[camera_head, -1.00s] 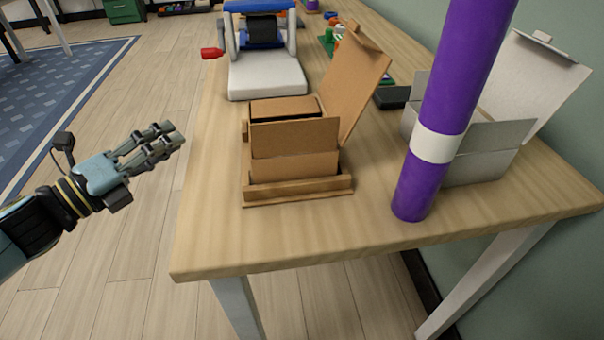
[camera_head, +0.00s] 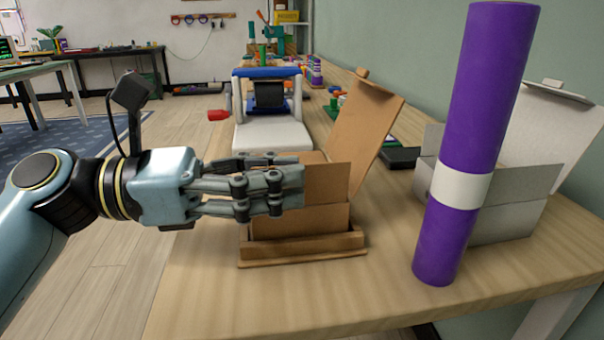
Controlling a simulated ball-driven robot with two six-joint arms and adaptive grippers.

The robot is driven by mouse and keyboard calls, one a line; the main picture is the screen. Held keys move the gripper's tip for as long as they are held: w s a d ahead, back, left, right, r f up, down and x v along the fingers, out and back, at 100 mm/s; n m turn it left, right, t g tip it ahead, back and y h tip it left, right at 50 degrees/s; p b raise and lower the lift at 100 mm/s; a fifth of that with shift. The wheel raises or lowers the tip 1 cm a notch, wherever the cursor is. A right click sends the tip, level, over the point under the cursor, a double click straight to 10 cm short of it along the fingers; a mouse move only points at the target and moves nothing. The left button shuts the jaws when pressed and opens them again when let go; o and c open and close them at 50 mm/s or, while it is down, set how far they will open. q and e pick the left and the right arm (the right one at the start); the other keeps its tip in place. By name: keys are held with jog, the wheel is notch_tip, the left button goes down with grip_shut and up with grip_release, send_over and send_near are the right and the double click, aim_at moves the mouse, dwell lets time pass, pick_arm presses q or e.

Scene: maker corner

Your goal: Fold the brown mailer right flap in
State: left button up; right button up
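The brown mailer (camera_head: 290,222) is an open cardboard box sitting in a shallow brown tray (camera_head: 305,255) on the wooden table. Its tall lid (camera_head: 358,130) stands up and leans back to the right, with a small tab on top. A cardboard flap (camera_head: 328,184) stands upright at the near side. My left gripper (camera_head: 300,178) points right across the mailer's left part. Its fingers look shut, with nothing seen between them. They hide the mailer's left edge and part of the upright flap. I cannot tell whether they touch the cardboard. My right gripper is not in view.
A purple tube (camera_head: 445,235) with a white band stands upright to the right. An open white box (camera_head: 505,205) is behind it. The table's front strip is clear.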

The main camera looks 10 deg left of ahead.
pick_arm(q)
jog(key=shift+x, duration=1.35)
grip_shut()
